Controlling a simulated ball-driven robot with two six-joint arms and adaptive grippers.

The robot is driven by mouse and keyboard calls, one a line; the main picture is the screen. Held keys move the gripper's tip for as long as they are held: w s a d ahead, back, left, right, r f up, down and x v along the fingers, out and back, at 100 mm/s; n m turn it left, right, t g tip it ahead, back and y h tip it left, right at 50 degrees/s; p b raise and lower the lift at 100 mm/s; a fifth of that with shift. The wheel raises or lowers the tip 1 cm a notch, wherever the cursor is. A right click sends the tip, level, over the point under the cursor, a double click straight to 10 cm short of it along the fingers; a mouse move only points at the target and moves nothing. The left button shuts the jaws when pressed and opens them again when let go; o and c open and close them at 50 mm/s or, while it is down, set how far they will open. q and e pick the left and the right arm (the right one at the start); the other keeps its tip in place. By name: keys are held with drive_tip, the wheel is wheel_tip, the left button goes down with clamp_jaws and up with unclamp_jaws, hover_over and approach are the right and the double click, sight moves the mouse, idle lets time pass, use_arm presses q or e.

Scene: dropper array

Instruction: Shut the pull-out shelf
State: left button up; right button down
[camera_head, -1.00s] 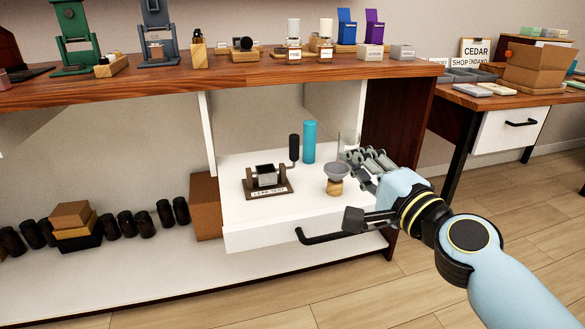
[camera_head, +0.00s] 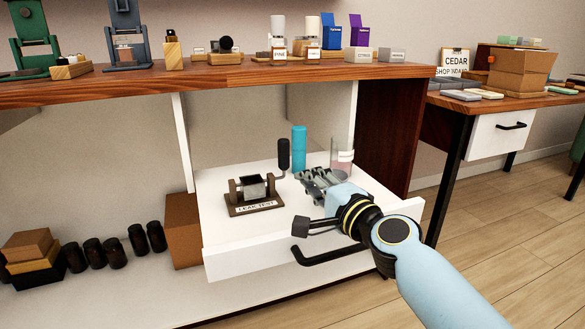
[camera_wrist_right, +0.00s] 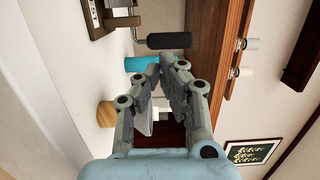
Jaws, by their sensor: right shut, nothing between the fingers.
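The white pull-out shelf (camera_head: 226,231) is pulled out under the wooden counter, with a black bar handle (camera_head: 333,254) on its front. My right gripper (camera_head: 309,181) is shut and empty above the shelf's right part, behind the front panel and apart from the handle. Its shut fingers (camera_wrist_right: 168,66) also show in the right wrist view. On the shelf stand a "LEAK TEST" stand (camera_head: 254,207), a blue cylinder (camera_head: 299,148), a black upright grip (camera_head: 283,154) and a clear glass with pinkish contents (camera_head: 343,160). My left gripper is not in view.
The wooden counter (camera_head: 230,74) overhangs the shelf and carries bottles, cards and stands. A brown box (camera_head: 183,230) and dark jars (camera_head: 115,252) stand left of the shelf, lower down. A second desk (camera_head: 497,134) stands at right. The floor in front is clear.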

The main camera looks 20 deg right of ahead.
sight(287, 163)
drive_tip(key=w, duration=0.2)
drive_tip(key=w+a, duration=0.1)
drive_tip(key=w, duration=0.2)
drive_tip(key=shift+w+f+b, duration=0.1)
drive_tip(key=shift+w+b, duration=0.2)
drive_tip(key=shift+b, duration=0.05)
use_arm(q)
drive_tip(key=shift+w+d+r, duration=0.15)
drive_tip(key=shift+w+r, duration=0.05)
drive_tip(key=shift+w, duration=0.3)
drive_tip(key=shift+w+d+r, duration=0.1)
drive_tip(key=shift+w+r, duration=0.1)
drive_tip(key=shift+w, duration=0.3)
use_arm(e)
drive_tip(key=shift+w+a, duration=0.15)
drive_tip(key=shift+w, duration=0.3)
